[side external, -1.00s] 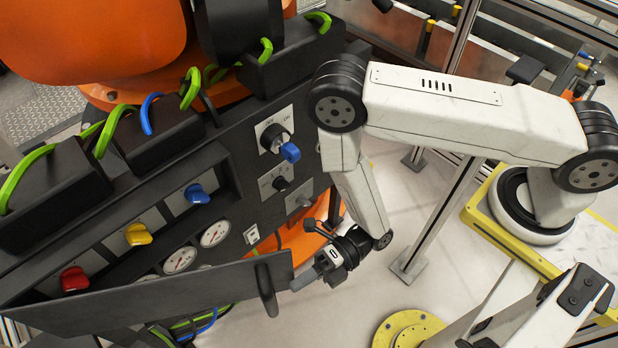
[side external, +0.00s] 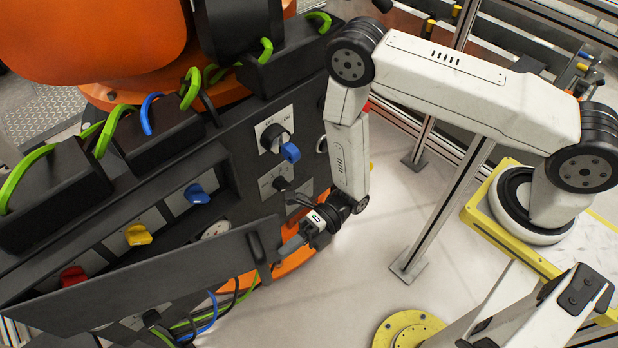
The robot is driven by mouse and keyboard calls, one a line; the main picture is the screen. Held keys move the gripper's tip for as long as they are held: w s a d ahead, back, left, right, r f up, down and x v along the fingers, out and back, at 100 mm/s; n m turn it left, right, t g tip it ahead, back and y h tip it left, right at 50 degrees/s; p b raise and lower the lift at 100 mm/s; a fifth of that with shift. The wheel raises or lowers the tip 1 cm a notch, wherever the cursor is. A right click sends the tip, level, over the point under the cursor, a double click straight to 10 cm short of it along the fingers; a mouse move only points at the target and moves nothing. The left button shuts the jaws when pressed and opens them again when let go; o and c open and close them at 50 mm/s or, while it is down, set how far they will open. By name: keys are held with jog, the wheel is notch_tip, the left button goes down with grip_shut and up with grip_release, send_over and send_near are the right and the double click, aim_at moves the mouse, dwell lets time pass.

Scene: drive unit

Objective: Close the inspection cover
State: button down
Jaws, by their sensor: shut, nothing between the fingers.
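The inspection cover (side external: 160,275) is a long dark flat panel at the lower left, standing out from the drive unit's front. It is partly swung open, with a gap behind it. A dark upright handle (side external: 256,248) is on its right end. My gripper (side external: 284,251) is shut and empty, with its fingertips at the cover's right end beside the handle. I cannot tell whether they touch it. The cover hides the lower part of the panel behind it, including most of the gauges.
Cables (side external: 212,318) hang below the cover. A metal frame post (side external: 440,210) stands at right. The pale floor between is clear.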

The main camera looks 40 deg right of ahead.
jog(key=w, duration=0.1)
jog(key=w+d, duration=0.1)
jog(key=w, duration=0.1)
jog(key=w+d, duration=0.1)
jog(key=w, duration=0.1)
jog(key=shift+a, duration=0.1)
jog(key=s+d, duration=0.2)
jog(key=d, duration=0.7)
jog(key=shift+s, duration=0.4)
dwell(0.6)
